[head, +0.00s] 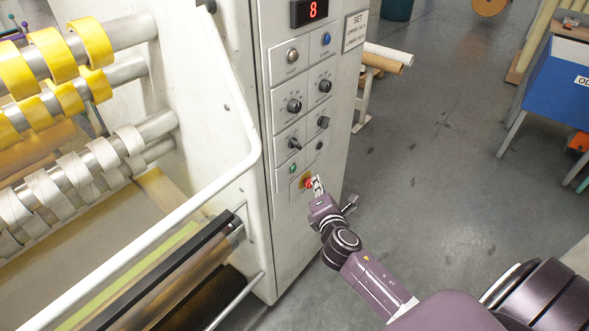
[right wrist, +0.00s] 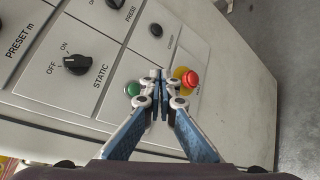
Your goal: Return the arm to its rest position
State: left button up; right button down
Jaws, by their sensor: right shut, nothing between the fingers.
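My right arm reaches in from the lower right in the head view. Its gripper (head: 318,184) is at the lower part of the machine's control panel, right beside the red button (head: 308,182). In the right wrist view the gripper (right wrist: 160,76) is shut and empty. Its fingertips lie between the green button (right wrist: 133,89) on the left and the red button with its yellow collar (right wrist: 187,77) on the right. I cannot tell whether the fingertips touch the panel. My left gripper is not in view.
The white machine (head: 260,240) carries knobs, a red display reading 8 (head: 315,9) and a bent white rail (head: 235,90). Yellow tape rolls (head: 92,42) and white rolls (head: 130,138) sit on bars at left. The grey floor (head: 440,150) is open at right, before a blue bin (head: 555,85).

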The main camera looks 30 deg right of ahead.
dwell(0.6)
jog(key=s+a+f+m+g+y, duration=0.15)
jog(key=s+f, duration=0.35)
jog(key=f, duration=0.5)
jog(key=s+a+f+m+g+y, duration=0.1)
jog(key=s+a+f+m+g, duration=0.3)
jog(key=f, duration=0.6)
jog(key=s+f+m+g+y, duration=0.1)
jog(key=s+f, duration=0.5)
jog(key=f, duration=0.4)
jog(key=s+a+f+m+g, duration=0.2)
jog(key=s+f, duration=0.4)
jog(key=s, duration=0.5)
jog(key=s+a+f+m+g+y, duration=0.1)
jog(key=s+a+f+m, duration=0.3)
jog(key=s, duration=0.8)
jog(key=s+a+f+m+g+y, duration=0.1)
jog(key=s+a+f+m+g, duration=0.1)
jog(key=s+f+m, duration=0.3)
jog(key=s+f+g, duration=0.1)
jog(key=s+f, duration=0.3)
jog(key=s, duration=0.3)
jog(key=shift+s+a+g, duration=0.15)
jog(key=shift+a+g, duration=0.2)
jog(key=shift+a, duration=0.05)
